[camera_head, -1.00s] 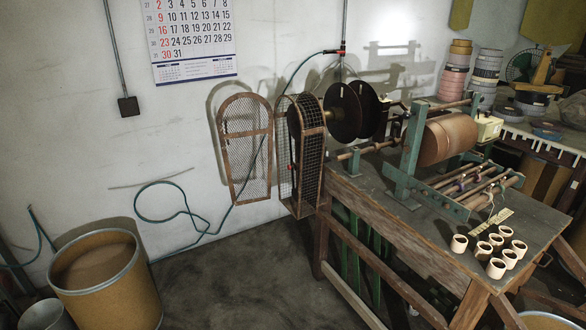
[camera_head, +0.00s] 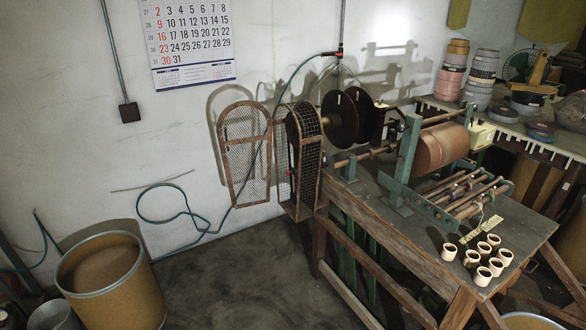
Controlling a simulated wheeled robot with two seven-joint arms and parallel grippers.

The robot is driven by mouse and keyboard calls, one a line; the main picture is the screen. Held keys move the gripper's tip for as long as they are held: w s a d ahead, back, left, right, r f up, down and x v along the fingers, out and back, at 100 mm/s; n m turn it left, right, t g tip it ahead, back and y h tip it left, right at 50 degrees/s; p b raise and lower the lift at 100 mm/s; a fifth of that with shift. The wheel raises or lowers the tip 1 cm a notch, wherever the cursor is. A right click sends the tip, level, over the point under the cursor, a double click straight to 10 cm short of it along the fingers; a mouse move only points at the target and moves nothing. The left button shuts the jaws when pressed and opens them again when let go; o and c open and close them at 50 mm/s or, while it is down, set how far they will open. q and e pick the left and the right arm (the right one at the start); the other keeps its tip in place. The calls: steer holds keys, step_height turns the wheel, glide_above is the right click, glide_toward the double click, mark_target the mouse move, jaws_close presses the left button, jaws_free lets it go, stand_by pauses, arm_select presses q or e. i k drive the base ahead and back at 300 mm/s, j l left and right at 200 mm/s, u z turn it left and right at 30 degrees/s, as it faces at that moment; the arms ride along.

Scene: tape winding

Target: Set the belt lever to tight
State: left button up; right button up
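The winding machine stands on a wooden workbench (camera_head: 385,225) right of centre. At its left end is a brown-framed wire mesh belt guard (camera_head: 308,165), with an arched mesh door (camera_head: 243,155) swung open to its left. A small dark upright part with a red spot (camera_head: 291,170) shows at the guard's opening; I cannot tell whether it is the belt lever or how it is set. Dark round discs (camera_head: 340,117) sit behind the guard, and a brown roll (camera_head: 440,147) lies in the green frame (camera_head: 404,160). Neither gripper is in view.
A large brown drum (camera_head: 112,280) stands at the lower left. Several cardboard cores (camera_head: 483,272) stand on the bench's near right end. A teal hose (camera_head: 188,212) runs along the wall. The dark floor (camera_head: 235,270) between drum and bench is clear.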

mark_target(295, 171)
steer(key=i+z, duration=0.2)
steer(key=z, duration=0.25)
steer(key=i+j+z, duration=0.2)
steer(key=z, duration=0.2)
